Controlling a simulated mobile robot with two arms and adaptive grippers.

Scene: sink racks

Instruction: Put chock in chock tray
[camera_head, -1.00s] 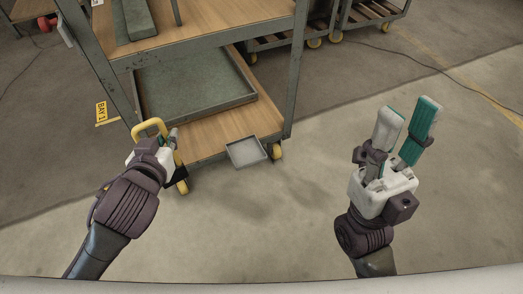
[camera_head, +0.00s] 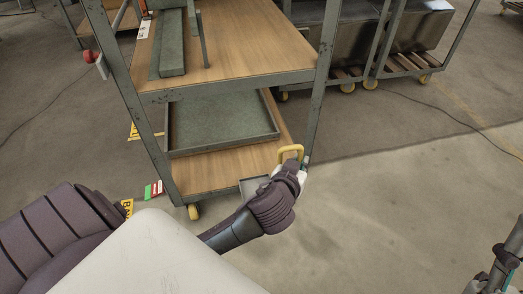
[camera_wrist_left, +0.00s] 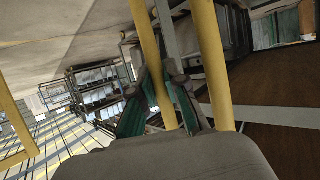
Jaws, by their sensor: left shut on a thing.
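A yellow tubular handle (camera_head: 290,152), which I take to be part of the chock, stands up beyond my left gripper (camera_head: 302,172). In the left wrist view, a yellow bar (camera_wrist_left: 150,60) passes between the green-padded fingers, which are shut on it. The chock's body is hidden in the head view. A small grey tray (camera_head: 250,187), perhaps the chock tray, shows at the cart's lower front edge, partly hidden by my left arm. My right gripper (camera_head: 505,262) is only partly in view at the lower right edge, and its opening does not show.
A grey metal cart has wooden shelves (camera_head: 235,40). A large green-lined tray (camera_head: 222,120) lies on its lower shelf. A yellow caster (camera_head: 193,211) is at the near left corner. Other carts (camera_head: 400,60) stand behind right. The floor (camera_head: 400,190) to the right is clear.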

